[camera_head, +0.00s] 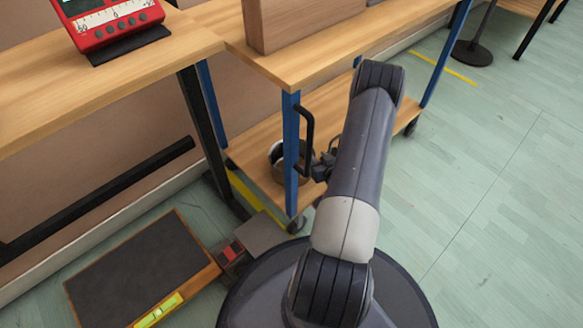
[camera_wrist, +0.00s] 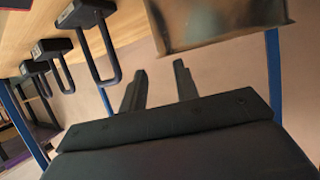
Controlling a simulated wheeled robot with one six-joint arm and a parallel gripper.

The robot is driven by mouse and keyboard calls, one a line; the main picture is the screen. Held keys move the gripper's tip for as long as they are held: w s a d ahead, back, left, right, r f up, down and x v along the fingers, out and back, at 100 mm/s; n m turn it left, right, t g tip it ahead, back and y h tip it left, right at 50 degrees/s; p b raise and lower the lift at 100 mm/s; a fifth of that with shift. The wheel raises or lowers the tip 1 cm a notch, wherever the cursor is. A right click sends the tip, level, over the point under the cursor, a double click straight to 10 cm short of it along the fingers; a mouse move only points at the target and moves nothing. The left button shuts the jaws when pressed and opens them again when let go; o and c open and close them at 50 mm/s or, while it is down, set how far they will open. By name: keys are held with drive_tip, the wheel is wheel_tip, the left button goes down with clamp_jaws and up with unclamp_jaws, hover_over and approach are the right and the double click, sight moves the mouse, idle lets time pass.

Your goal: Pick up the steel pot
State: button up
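The steel pot (camera_head: 276,154) stands on the lower wooden shelf of the cart, partly hidden behind a blue post. Its rim and part of its pale inside show. My gripper (camera_head: 322,168) is beside it on the right, at the cart's end, with my arm reaching down from the front. In the wrist view my gripper (camera_wrist: 161,68) is open, with two dark fingers apart and nothing between them. A brownish metallic surface at the top of that view, cut off by the edge, looks like the pot (camera_wrist: 212,22), beyond the fingertips. I see no contact.
The cart has a blue post (camera_head: 290,150) and black handle (camera_head: 309,130) close to my gripper. A wooden box (camera_head: 305,20) is on its upper shelf. A red meter (camera_head: 108,18) sits on the left bench. A dark-topped platform (camera_head: 140,275) lies on the floor.

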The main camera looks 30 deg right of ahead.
drive_tip(key=b+x, duration=0.1)
drive_tip(key=x, duration=0.1)
drive_tip(key=b+x, duration=0.1)
drive_tip(key=x, duration=0.1)
drive_tip(key=shift+a+f+b, duration=0.2)
drive_tip(key=shift+b, duration=0.1)
drive_tip(key=shift+w+d+f, duration=0.1)
drive_tip(key=shift+w+d, duration=0.1)
drive_tip(key=shift+w, duration=0.4)
drive_tip(key=shift+c, duration=0.4)
clamp_jaws()
